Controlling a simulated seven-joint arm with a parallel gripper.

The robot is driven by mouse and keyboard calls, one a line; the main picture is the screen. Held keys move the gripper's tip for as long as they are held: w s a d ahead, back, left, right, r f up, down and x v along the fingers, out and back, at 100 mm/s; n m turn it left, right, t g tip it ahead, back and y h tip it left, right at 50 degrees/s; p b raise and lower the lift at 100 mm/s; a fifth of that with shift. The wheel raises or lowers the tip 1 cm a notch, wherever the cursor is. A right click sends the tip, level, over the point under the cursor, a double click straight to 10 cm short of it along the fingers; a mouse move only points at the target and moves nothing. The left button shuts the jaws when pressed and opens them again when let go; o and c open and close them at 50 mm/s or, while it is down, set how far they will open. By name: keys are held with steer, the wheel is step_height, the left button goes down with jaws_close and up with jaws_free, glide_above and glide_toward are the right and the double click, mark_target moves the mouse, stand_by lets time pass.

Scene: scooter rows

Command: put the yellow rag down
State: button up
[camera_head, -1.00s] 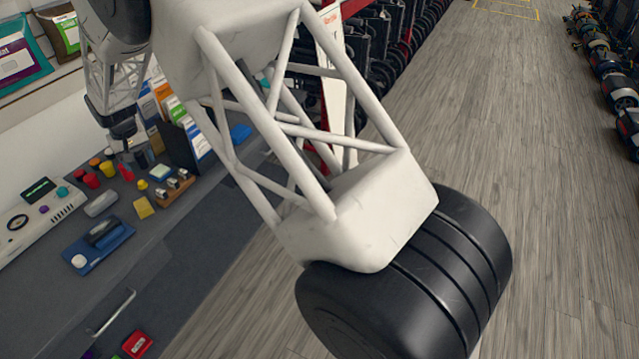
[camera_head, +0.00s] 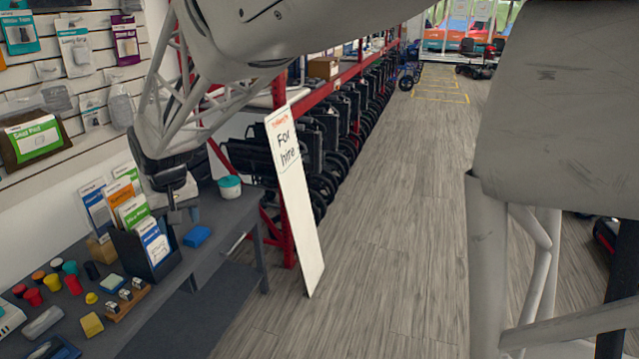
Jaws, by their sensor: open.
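A small yellow folded piece (camera_head: 91,323), which looks like the rag, lies on the grey workbench (camera_head: 217,230) near its front edge, at the lower left. My gripper (camera_head: 183,216) points down over the far part of the bench, beside a leaflet holder. It is open, and I see nothing held between its fingers. The yellow piece is well apart from it, nearer the camera. The gripper's height above the bench is hard to tell.
A black leaflet holder (camera_head: 150,250) stands left of my gripper, and a blue block (camera_head: 196,236) lies close below it. A "For hire" board (camera_head: 296,205) leans beyond the bench.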

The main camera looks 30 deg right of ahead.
steer(key=s+d, duration=0.6)
steer(key=s, duration=0.4)
steer(key=s+d+m, duration=0.1)
steer(key=s+d, duration=0.5)
steer(key=s, duration=0.5)
steer(key=s+d+r+m+t, duration=0.1)
steer(key=s+d, duration=0.5)
steer(key=s, duration=0.4)
steer(key=shift+s+d+h, duration=0.15)
steer(key=shift+s+h, duration=0.15)
steer(key=shift+s, duration=0.05)
steer(key=shift+r, duration=0.1)
steer(key=o, duration=0.7)
steer(key=shift+o, duration=0.2)
steer(key=shift+w, duration=0.15)
